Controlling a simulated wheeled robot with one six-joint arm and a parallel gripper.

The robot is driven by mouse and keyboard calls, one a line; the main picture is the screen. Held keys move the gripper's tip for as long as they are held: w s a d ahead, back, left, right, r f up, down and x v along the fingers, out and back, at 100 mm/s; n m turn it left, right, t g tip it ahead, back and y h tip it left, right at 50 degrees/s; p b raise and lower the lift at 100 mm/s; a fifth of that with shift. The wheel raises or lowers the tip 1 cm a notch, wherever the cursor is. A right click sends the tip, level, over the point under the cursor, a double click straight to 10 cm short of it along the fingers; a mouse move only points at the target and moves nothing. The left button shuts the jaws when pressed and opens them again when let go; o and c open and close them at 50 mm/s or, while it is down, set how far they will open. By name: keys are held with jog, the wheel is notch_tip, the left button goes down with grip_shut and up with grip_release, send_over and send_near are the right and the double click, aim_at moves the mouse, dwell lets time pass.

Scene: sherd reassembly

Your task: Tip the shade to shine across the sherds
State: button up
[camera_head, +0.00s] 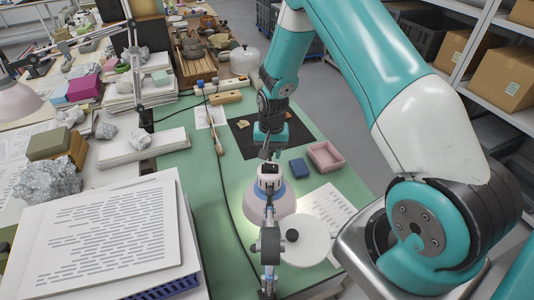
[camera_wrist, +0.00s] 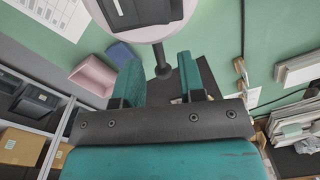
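The lamp's pale pink shade (camera_head: 284,200) hangs over the green mat in the lower middle of the head view. Its rim also shows at the top of the wrist view (camera_wrist: 150,31). A dark stub handle (camera_wrist: 162,62) sticks out from the shade, between my fingers. My gripper (camera_wrist: 160,72) is open, with a gap on each side of the handle. In the head view my gripper (camera_head: 268,146) is just beyond the shade. Tan sherds (camera_head: 243,125) lie on the black mat (camera_head: 244,143), which my arm partly hides. Bright light falls on the green mat around the shade.
A pink tray (camera_head: 325,157) and a blue box (camera_head: 299,168) stand right of the gripper. A printed sheet (camera_head: 327,208) lies beside the shade. A brush (camera_head: 219,134) and a cable lie to the left. Paper stacks (camera_head: 105,240) fill the left front.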

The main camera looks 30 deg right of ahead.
jog(key=shift+f, duration=1)
jog(key=shift+c, duration=0.3)
grip_shut()
jog(key=shift+a, duration=0.3)
jog(key=shift+d+r, duration=0.1)
jog(key=shift+r, duration=0.05)
